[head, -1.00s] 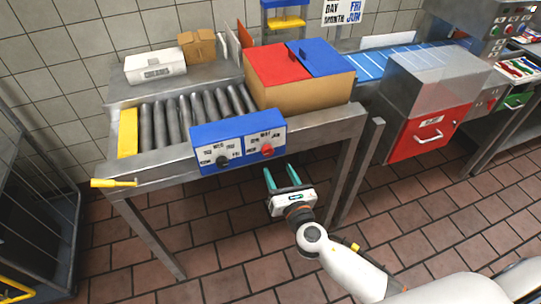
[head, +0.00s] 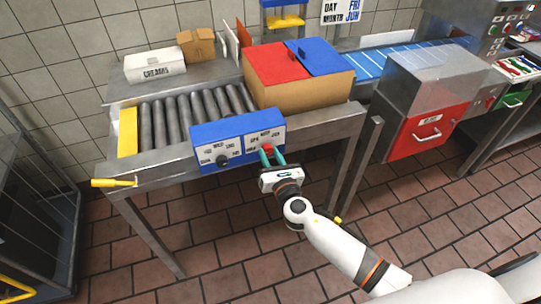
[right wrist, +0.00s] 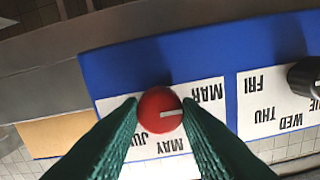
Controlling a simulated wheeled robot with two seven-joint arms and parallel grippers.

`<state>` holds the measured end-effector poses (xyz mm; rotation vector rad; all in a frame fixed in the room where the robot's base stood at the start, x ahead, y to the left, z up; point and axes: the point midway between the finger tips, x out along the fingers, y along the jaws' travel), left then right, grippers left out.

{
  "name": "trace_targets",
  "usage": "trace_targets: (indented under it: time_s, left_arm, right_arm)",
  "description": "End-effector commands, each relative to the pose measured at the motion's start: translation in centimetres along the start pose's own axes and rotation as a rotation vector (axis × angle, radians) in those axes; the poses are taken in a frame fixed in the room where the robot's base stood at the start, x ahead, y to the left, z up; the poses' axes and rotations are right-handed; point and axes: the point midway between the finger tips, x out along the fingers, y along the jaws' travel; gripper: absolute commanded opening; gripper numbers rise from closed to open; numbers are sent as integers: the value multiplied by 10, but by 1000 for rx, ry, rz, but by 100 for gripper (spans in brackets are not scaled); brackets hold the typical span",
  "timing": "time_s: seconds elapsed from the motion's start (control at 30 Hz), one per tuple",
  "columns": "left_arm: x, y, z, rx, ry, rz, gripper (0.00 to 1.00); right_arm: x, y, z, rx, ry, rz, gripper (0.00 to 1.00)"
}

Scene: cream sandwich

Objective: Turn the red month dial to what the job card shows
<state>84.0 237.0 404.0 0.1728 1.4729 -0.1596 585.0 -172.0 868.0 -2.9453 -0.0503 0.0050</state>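The red month dial (right wrist: 160,110) is on the front of a blue box (head: 228,128), beside a black day dial (head: 222,160). In the right wrist view its pale pointer points right, roughly toward MAR; MAY and JUN show upside down below it, and a finger hides part of the label. My right gripper (head: 273,155) has its green fingers on either side of the red dial, seemingly open around it; I cannot tell whether they touch. The job card (head: 342,11) on the wall reads DAY FRI, MONTH JUN. My left gripper is not in view.
The blue box is on the front edge of a roller conveyor (head: 180,118). A carton with red and blue flaps (head: 300,92) stands just behind it. A machine with a red drawer (head: 425,132) is to the right. The floor in front is clear.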

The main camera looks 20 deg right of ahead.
Motion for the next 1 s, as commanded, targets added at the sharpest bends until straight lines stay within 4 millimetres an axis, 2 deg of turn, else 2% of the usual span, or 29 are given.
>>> trace_targets:
  time_s: [0.27, 0.47, 1.0]
  left_arm:
    - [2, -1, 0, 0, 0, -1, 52]
    - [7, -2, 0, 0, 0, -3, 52]
    - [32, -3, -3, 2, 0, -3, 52]
  right_arm:
    - [0, 0, 1, 17, 0, 0, 8]
    - [0, 0, 2, 95, 0, 0, 8]
    - [0, 1, 2, 569, 0, 1, 8]
